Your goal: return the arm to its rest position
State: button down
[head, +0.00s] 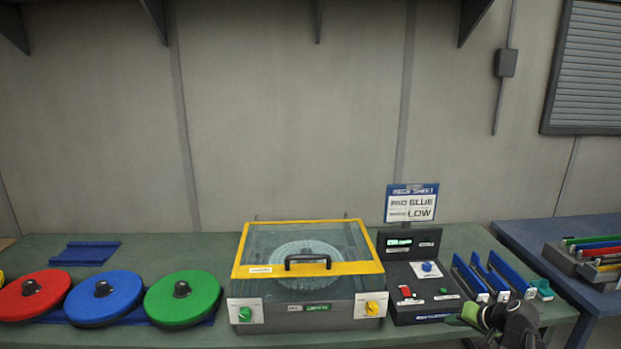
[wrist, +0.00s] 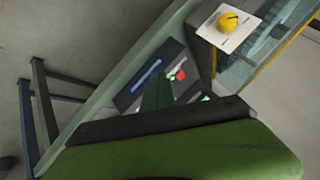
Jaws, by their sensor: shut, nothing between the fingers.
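My gripper (head: 470,313), with green fingertips, is at the lower right of the head view, beside the front right corner of the dark control panel (head: 420,275). My dark arm (head: 518,325) shows behind it at the bottom edge. In the wrist view my gripper (wrist: 160,112) fills the lower middle, its green and black fingers shut and empty. Beyond it the wrist view shows the panel with a red switch, at a tilt. The rest of my arm is out of view.
A yellow-framed machine with a clear lid (head: 308,240) stands mid-bench. Red (head: 20,300), blue (head: 110,302) and green (head: 190,305) discs lie at left. Blue upright holders (head: 490,275) stand just behind my gripper. A blue table (head: 570,240) with a rack of coloured pieces (head: 590,262) is at right.

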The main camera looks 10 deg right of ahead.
jog(key=w+a+f+n+g+y, duration=0.1)
jog(key=a+f+n+g, duration=0.2)
jog(key=a, duration=1.4)
jog(key=w+a+f+n+g+y, duration=0.15)
jog(key=a+n, duration=0.25)
jog(key=a, duration=1.3)
jog(key=s+a+f+n+g+h, duration=0.1)
jog(key=s+a+f+g+h, duration=0.1)
jog(key=s+a+g+h, duration=0.15)
jog(key=shift+m+g+h, duration=0.5)
jog(key=shift+m+h, duration=0.1)
jog(key=shift+m, duration=0.3)
jog(key=s+d, duration=0.2)
jog(key=s, duration=0.1)
jog(key=s+d, duration=0.1)
jog(key=shift+s+d+f, duration=0.15)
jog(key=shift+s+f, duration=0.1)
jog(key=shift+f, duration=0.05)
